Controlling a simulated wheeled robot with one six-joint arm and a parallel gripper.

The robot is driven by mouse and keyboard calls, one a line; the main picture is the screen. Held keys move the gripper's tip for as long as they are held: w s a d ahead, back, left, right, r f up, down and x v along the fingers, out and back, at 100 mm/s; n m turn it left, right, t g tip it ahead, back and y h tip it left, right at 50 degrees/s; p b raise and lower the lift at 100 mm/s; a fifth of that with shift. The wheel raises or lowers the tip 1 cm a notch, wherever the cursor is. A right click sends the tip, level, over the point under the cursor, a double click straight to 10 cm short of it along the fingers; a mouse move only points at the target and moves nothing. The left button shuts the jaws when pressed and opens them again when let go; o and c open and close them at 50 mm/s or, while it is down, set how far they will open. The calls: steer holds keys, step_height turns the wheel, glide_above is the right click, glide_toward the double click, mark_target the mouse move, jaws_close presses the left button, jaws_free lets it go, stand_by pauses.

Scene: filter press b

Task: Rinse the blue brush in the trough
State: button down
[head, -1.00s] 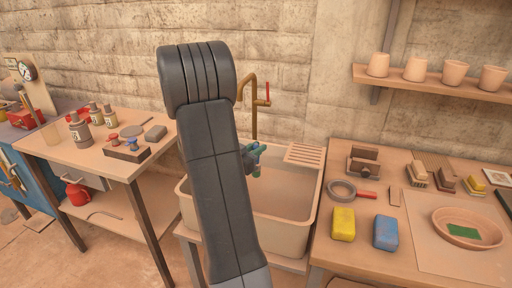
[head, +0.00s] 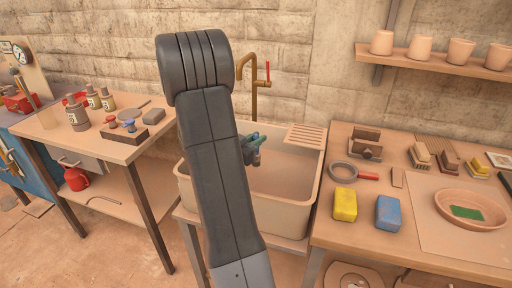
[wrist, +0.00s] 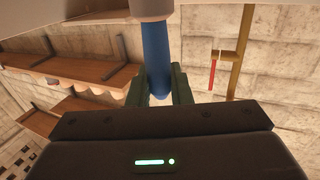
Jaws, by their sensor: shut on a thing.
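The pale trough (head: 285,216) stands between the two tables, under a brass tap (head: 253,85) with a red lever. My gripper (head: 256,147) is over the trough, partly hidden behind my arm. In the wrist view its green fingers (wrist: 158,88) are shut on the blue brush (wrist: 155,52), gripping its blue handle. A pale part at the handle's far end is cut off by the top edge. In the head view the brush is mostly hidden, and I cannot tell whether it touches water.
A ridged board (head: 305,136) lies on the trough's back right corner. The right table holds a yellow block (head: 344,204), a blue block (head: 388,213), a pan and several brushes. A shelf with pots (head: 414,43) hangs above. The left table holds bottles (head: 77,115).

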steer(key=shift+r+p, duration=4.1)
steer(key=shift+r, duration=1)
steer(key=shift+r+p, duration=1.65)
steer(key=shift+r, duration=0.35)
